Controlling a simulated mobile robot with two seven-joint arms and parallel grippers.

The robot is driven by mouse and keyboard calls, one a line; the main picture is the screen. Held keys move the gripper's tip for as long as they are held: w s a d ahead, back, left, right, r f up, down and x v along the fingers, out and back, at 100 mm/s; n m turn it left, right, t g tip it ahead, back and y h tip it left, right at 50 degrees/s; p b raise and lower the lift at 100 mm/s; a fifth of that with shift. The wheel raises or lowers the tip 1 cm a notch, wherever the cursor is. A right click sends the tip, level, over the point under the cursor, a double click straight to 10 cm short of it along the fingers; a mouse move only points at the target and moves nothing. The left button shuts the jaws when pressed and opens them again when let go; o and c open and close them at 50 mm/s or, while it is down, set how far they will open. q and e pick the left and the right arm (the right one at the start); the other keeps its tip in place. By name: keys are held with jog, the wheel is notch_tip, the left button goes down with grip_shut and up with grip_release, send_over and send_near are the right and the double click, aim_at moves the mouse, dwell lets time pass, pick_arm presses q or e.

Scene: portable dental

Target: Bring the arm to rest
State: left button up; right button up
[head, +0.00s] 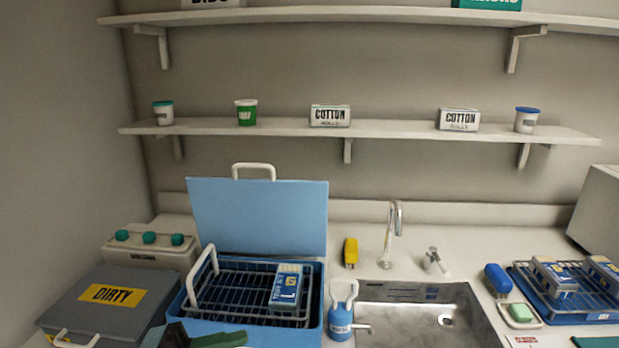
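A dark shape with a dark green bar beside it (218,340) comes in at the bottom edge, in front of the blue box. It looks like the end of my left arm, with the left gripper cut off by the frame. I cannot tell whether its fingers are open or shut, or whether the green bar is part of it. My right gripper and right arm are not in view.
An open blue box (313,335) holds a wire basket (235,290) with a blue-white carton (287,285). A grey DIRTY case (75,297) stands left. A sink (415,322), blue bottle (340,322) and blue rack (560,307) are right. Shelves (400,127) hang above.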

pick_arm(q)
jog(key=s+a+f+n+t+y, duration=0.1)
jog(key=a+f+n+t+y, duration=0.2)
jog(key=f+n+t+y, duration=0.55)
jog(key=s+a+f+n+t+y, duration=0.1)
jog(key=a+f+n+t+y, duration=0.35)
jog(key=f+n, duration=0.8)
jog(key=s+a+f+n+g+y+p, duration=0.1)
jog(key=s+f+n+g+y, duration=0.4)
jog(key=s+f, duration=1.1)
jog(key=s+a+n+g, duration=0.1)
jog(key=s+n+g, duration=0.1)
jog(key=s+n, duration=0.2)
jog(key=shift+f, duration=0.4)
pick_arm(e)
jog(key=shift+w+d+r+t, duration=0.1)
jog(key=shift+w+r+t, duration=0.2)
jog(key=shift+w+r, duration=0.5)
